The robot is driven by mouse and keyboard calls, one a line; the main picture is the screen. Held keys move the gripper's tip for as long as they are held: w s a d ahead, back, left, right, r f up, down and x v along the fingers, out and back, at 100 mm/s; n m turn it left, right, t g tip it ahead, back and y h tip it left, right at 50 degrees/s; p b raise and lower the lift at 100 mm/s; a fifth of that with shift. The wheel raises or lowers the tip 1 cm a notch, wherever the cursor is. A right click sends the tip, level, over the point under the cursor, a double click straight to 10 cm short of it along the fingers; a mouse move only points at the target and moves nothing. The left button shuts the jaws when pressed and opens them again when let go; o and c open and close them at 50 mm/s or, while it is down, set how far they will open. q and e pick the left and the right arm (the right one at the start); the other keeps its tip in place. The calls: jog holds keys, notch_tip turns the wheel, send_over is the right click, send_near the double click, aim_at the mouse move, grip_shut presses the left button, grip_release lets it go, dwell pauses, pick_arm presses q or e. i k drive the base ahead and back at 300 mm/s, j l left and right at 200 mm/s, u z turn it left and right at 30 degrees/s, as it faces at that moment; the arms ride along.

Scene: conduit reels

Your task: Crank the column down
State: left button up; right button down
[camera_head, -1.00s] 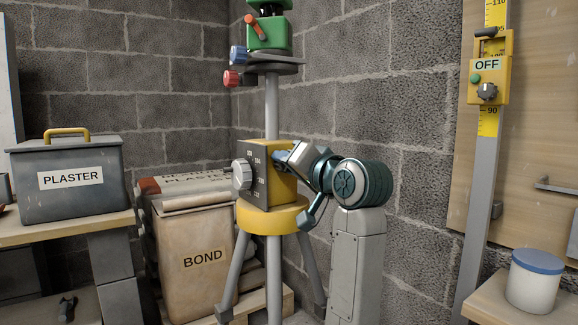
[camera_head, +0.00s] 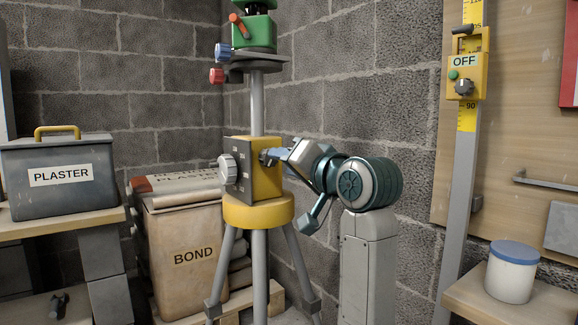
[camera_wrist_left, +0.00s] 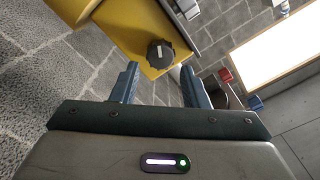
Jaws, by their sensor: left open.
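The grey column (camera_head: 257,104) rises from a yellow gearbox (camera_head: 266,170) on a grey tripod with a yellow collar (camera_head: 257,211). A pale ribbed knob (camera_head: 228,169) sits on the gearbox's dark scale plate. The green instrument (camera_head: 254,35) is on top. My left gripper (camera_head: 270,155) is open at the gearbox's right side. In the left wrist view, a dark knob with a white mark (camera_wrist_left: 160,52) stands on the yellow housing (camera_wrist_left: 128,28), just ahead of and between the open fingers (camera_wrist_left: 160,70). Contact cannot be told. My right gripper is out of view.
A bond bag (camera_head: 184,260) stands close behind the tripod at left. A plaster box (camera_head: 60,190) rests on a bench at far left. A yellow OFF control (camera_head: 465,70) hangs on a post at right. A blue-lidded tub (camera_head: 512,272) stands on the right-hand bench.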

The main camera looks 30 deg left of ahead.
aim_at(222, 171)
jog(key=l, duration=0.15)
jog(key=k, duration=1)
